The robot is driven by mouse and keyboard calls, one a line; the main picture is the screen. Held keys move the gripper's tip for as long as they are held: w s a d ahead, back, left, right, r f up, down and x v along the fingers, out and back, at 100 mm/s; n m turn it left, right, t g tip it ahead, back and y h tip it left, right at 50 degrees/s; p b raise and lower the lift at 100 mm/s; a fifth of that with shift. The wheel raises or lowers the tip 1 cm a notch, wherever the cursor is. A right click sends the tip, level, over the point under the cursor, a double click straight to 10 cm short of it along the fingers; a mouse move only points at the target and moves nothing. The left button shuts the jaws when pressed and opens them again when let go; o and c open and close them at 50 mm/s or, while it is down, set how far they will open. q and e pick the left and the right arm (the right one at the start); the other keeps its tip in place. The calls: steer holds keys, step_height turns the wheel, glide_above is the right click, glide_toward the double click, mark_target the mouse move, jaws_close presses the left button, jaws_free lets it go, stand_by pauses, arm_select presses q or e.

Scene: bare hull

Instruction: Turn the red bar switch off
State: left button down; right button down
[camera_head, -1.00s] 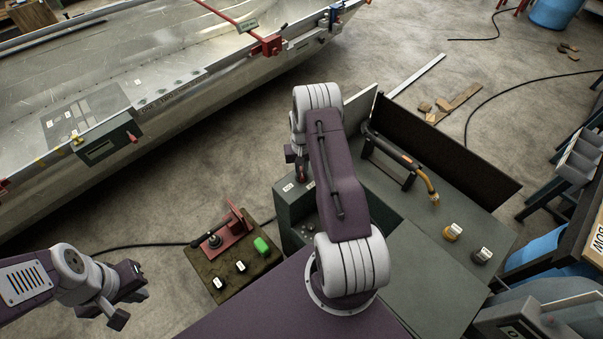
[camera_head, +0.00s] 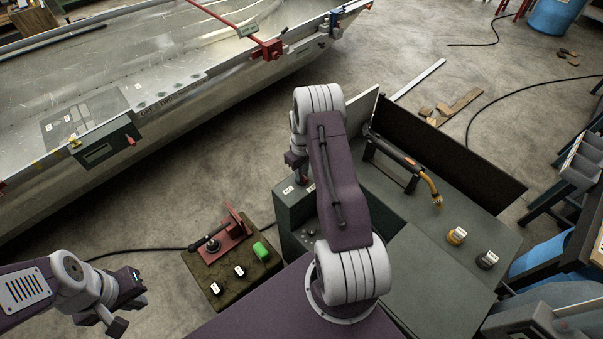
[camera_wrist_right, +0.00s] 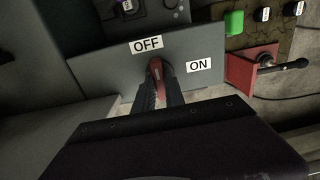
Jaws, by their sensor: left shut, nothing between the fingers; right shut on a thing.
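The red bar switch (camera_wrist_right: 155,68) is on a grey panel (camera_wrist_right: 110,72) in the right wrist view. An OFF label (camera_wrist_right: 147,45) is above it and an ON label (camera_wrist_right: 198,65) is to its right. The bar's end lies just below the OFF label. My right gripper (camera_wrist_right: 158,88) is shut on the bar, its fingers covering part of it. In the head view my right arm hides the switch and most of that gripper. My left gripper (camera_head: 122,308) is shut and empty at the lower left, away from the switch.
A box with a green button (camera_head: 261,250) and a red bracket (camera_head: 228,236) stands left of the grey cabinet (camera_head: 430,270). A torch with a yellow neck (camera_head: 431,186) rests on the cabinet. The metal hull (camera_head: 170,70) is at the back left. Open floor lies between.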

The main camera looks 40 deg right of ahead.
steer(key=shift+r, duration=0.1)
stand_by(0.3)
steer(key=c, duration=1.5)
jaws_free()
steer(key=shift+o, duration=0.5)
steer(key=shift+s, duration=0.1)
steer(key=shift+r, duration=0.1)
step_height(320, 180, up, 9)
steer(key=shift+f+b, duration=0.1)
steer(key=shift+b, duration=0.75)
